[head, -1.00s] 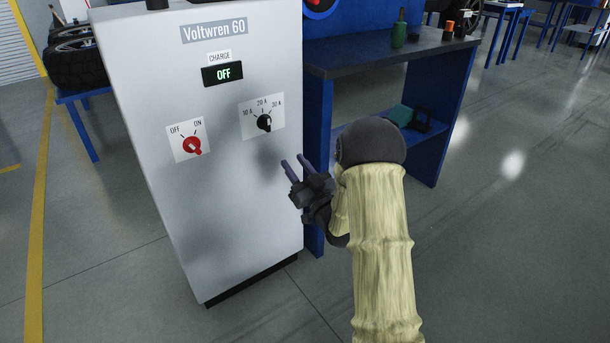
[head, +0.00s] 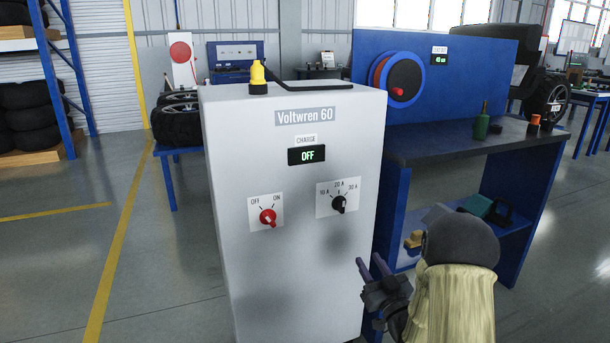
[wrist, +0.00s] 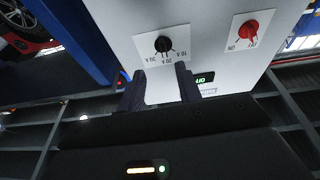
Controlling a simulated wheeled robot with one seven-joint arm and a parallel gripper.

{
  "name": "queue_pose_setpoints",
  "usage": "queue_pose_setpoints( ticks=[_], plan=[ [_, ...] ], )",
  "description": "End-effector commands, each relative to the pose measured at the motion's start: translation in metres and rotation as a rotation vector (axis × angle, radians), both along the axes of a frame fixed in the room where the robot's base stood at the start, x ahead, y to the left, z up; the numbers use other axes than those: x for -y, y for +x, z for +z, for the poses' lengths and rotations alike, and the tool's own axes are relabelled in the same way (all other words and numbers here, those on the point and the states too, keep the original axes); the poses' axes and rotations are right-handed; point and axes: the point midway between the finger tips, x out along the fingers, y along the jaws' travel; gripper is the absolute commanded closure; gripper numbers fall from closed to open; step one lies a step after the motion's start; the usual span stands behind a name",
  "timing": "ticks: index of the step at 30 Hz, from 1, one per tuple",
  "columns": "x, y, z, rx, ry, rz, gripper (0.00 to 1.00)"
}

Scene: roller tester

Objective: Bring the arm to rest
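My gripper (head: 370,270) is at the lower right in the head view, in front of the right side of the grey Voltwren 60 cabinet (head: 290,190). Its two fingers are apart with nothing between them. In the wrist view my gripper (wrist: 160,88) also shows both fingers spread and empty, with the cabinet face (wrist: 110,20) beyond them. My arm, in a pale sleeve with a dark joint, is bent at the lower right. The cabinet has a red OFF/ON knob (head: 268,217), a black ampere knob (head: 338,204) and a charge display (head: 307,155) reading OFF.
A blue workbench (head: 455,140) stands right of the cabinet, with a green bottle (head: 482,123) on top and items on its lower shelf. Open floor (head: 170,270) lies to the left.

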Motion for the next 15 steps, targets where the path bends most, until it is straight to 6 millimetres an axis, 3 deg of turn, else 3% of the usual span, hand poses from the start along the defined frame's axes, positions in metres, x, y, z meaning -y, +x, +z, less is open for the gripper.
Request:
queue_pose_setpoints(
  ticks=[8,15],
  plan=[
    [-0.011,0.002,0.007,-0.310,-0.116,-0.087,0.65],
    [-0.013,-0.023,0.004,-0.596,-0.184,-0.163,0.65]
  ],
)
